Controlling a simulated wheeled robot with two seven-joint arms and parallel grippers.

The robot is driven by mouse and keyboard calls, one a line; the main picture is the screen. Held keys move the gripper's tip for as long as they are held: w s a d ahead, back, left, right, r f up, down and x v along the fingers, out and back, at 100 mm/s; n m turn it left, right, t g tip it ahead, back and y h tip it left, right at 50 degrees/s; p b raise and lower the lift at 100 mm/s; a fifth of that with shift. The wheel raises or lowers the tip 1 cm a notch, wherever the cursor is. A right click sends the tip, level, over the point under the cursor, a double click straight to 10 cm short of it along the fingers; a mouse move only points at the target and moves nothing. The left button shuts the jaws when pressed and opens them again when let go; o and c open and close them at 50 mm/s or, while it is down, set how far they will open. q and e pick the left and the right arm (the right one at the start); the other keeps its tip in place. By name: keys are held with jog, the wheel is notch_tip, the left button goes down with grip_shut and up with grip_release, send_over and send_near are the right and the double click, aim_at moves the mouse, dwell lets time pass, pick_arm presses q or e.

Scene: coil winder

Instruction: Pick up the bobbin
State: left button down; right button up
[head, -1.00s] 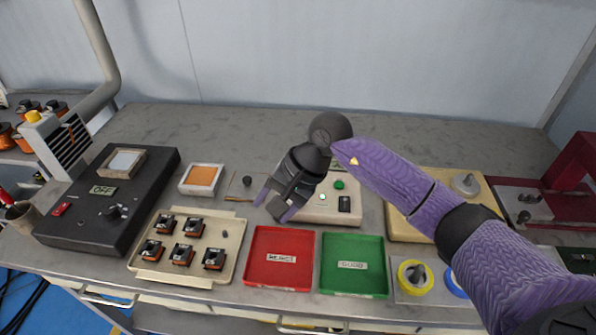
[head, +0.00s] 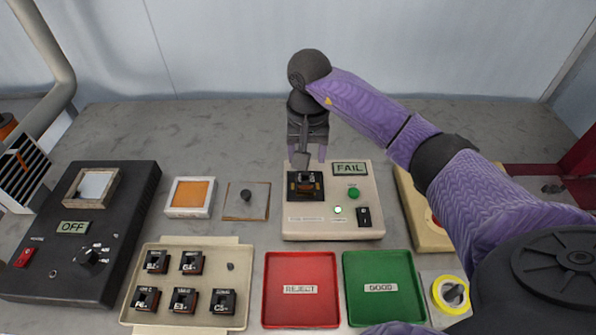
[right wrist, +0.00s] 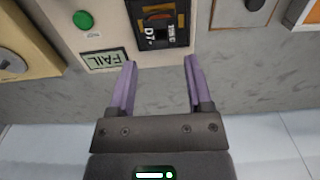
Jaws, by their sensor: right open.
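A dark bobbin (head: 306,179) with a white label sits in the black socket at the left of the beige tester (head: 330,227). In the right wrist view the bobbin (right wrist: 158,36) shows from above, its label reading like "D7", just beyond the fingertips. My right gripper (head: 307,155) is open and empty at the back edge of the tester, fingers pointing down. In the right wrist view its two purple fingers (right wrist: 160,68) are spread apart, with bare bench between them. The bobbin is not between them. My left gripper is not in view.
The tester's display (head: 349,169) reads FAIL. A red REJECT tray (head: 300,265) and a green GOOD tray (head: 383,265), both empty, stand in front. A beige tray (head: 190,318) holds several bobbins and a bare peg (head: 231,266). The bench behind is clear.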

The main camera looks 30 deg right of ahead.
aim_at(306, 178)
notch_tip(306, 178, down, 7)
jog(key=shift+f+b, duration=0.2)
jog(key=shift+b, duration=0.65)
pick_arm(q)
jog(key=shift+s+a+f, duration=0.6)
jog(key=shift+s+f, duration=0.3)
pick_arm(e)
jog(key=shift+c, duration=0.3)
grip_shut()
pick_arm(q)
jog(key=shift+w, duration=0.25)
